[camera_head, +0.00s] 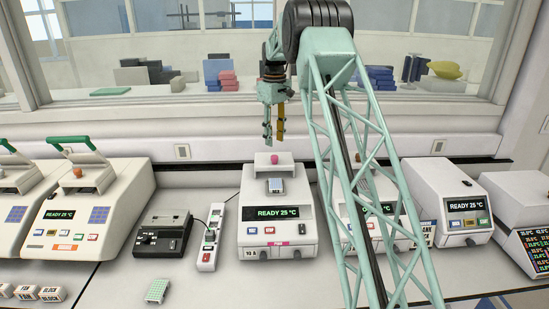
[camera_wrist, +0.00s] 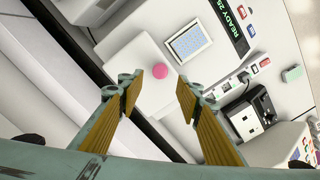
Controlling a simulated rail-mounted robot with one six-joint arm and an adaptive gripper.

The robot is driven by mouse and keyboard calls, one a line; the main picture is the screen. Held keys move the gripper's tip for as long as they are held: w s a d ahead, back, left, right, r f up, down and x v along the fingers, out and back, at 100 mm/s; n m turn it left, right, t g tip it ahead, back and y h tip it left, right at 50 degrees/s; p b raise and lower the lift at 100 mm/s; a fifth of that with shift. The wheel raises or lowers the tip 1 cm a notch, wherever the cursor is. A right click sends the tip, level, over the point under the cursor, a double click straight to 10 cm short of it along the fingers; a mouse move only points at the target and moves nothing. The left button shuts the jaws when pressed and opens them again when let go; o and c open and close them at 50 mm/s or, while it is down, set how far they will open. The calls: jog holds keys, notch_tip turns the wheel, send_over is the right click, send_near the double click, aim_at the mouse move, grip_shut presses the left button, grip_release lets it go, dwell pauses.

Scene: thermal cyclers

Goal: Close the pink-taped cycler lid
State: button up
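The pink-taped cycler (camera_head: 250,229) stands mid-bench, a white unit with a READY 25 °C display and pink tape (camera_head: 278,243) on its front. Its lid (camera_head: 262,168) is raised at the back, with a pink knob (camera_head: 274,159) on it, and the sample block (camera_head: 276,186) is uncovered. In the wrist view the lid (camera_wrist: 132,62), the pink knob (camera_wrist: 158,70) and the block (camera_wrist: 189,41) show. My gripper (camera_head: 274,138) is open and empty, pointing down above the lid. In the wrist view its fingertips (camera_wrist: 158,88) are apart, with the knob beyond the gap between them.
Other cyclers stand to the left (camera_head: 112,215) and right (camera_head: 447,200). A dark device (camera_head: 162,235) and a white power strip (camera_head: 210,240) sit just left of the taped cycler. A window ledge with boxes runs behind. My arm hides part of the cycler at right.

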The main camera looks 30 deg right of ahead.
aim_at(274, 156)
jog(key=shift+f+p, duration=0.35)
jog(key=shift+f, duration=4.4)
jog(key=shift+c, duration=0.5)
